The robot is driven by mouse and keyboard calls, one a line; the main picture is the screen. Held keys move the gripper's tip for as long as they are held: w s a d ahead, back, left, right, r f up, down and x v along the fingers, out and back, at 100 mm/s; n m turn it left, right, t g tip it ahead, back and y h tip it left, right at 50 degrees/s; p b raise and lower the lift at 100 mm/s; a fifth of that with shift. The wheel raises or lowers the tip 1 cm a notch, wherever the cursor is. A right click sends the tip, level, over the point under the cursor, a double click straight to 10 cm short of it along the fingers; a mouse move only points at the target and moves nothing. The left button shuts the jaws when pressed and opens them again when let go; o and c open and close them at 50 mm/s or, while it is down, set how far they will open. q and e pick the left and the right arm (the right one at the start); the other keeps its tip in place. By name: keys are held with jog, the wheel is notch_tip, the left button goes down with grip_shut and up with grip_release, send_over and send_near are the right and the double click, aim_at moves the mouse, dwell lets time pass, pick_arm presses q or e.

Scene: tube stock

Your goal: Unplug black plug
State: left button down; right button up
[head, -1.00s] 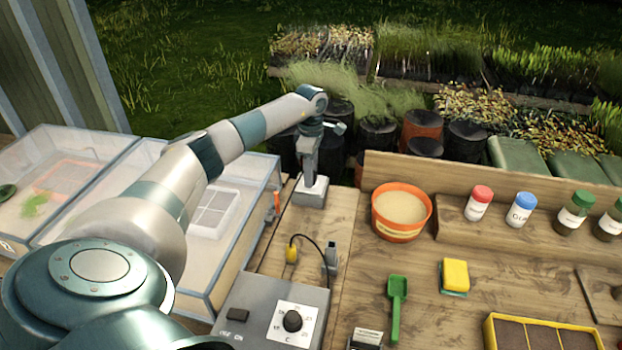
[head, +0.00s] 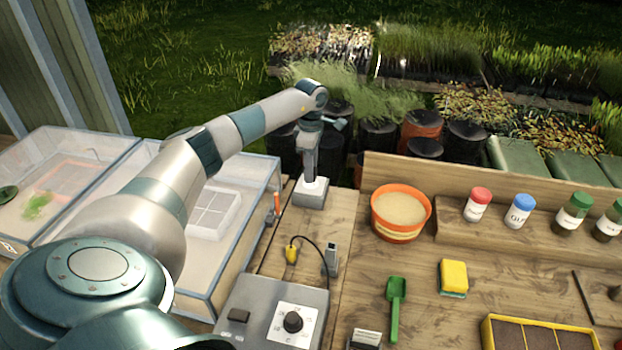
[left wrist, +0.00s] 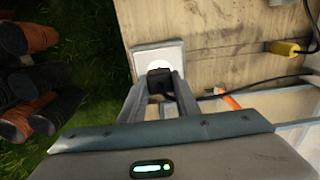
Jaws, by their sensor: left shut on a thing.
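The black plug (left wrist: 160,86) is between the fingers of my left gripper (left wrist: 161,91), which is shut on it in the left wrist view. It sits in front of the white round face of a grey socket box (left wrist: 141,60); I cannot tell whether it touches the face. In the head view my left gripper (head: 311,174) points down over the same box (head: 310,196) at the bench's far left end, and the plug is not clear there. My right gripper is not in view.
A yellow plug (head: 291,254) with a black cord lies near a grey control box with a dial (head: 272,312). Clear bins (head: 226,262) stand left. An orange bucket (head: 400,213) stands right of the socket box. A green scoop (head: 396,305) lies nearer.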

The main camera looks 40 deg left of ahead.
pick_arm(q)
jog(key=shift+r+p, duration=0.4)
jog(key=shift+r, duration=0.5)
jog(key=shift+r+p, duration=0.5)
jog(key=shift+r, duration=0.55)
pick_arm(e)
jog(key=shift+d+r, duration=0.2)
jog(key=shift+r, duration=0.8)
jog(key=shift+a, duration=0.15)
